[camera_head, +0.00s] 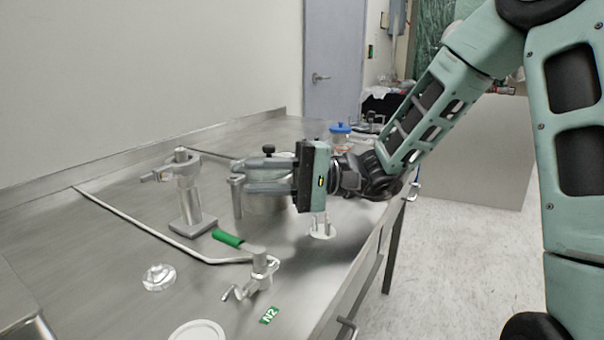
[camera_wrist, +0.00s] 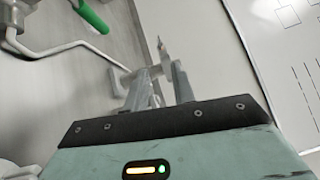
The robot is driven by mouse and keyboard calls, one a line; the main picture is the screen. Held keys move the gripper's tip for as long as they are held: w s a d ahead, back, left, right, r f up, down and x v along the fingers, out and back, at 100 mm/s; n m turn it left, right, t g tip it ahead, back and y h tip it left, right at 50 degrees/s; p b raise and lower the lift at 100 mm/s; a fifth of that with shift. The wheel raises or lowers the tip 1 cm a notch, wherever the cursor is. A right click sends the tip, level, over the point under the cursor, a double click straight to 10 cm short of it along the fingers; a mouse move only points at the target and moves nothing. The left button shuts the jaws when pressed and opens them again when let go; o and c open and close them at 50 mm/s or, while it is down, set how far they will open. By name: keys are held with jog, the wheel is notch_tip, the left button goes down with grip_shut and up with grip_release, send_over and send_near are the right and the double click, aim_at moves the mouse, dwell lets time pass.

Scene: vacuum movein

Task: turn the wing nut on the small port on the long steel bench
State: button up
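The long steel bench (camera_head: 110,255) runs along the wall. My gripper (camera_head: 243,176) reaches left over it from the right, its two fingers apart. They also show in the wrist view (camera_wrist: 159,70), with a gap between the tips. A small metal fitting with a thin upright piece (camera_wrist: 161,48) shows at the fingertips; I cannot tell whether the fingers touch it. In the head view, a metal port (camera_head: 237,200) is partly hidden behind my gripper. Left of it stands a post with a clamp (camera_head: 184,186) on a square base. The wing nut is not clearly distinguishable.
A bent metal tube (camera_head: 130,220) runs along the bench. A clear round piece (camera_head: 159,277) and a white disc (camera_head: 198,331) lie in front. A blue-lidded jar (camera_head: 340,134) stands behind.

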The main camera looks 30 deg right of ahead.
jog(key=v, duration=0.6)
jog(key=shift+s+d, duration=0.1)
jog(key=shift+d, duration=0.25)
grip_shut()
jog(key=shift+a+p, duration=0.1)
jog(key=shift+p, duration=0.25)
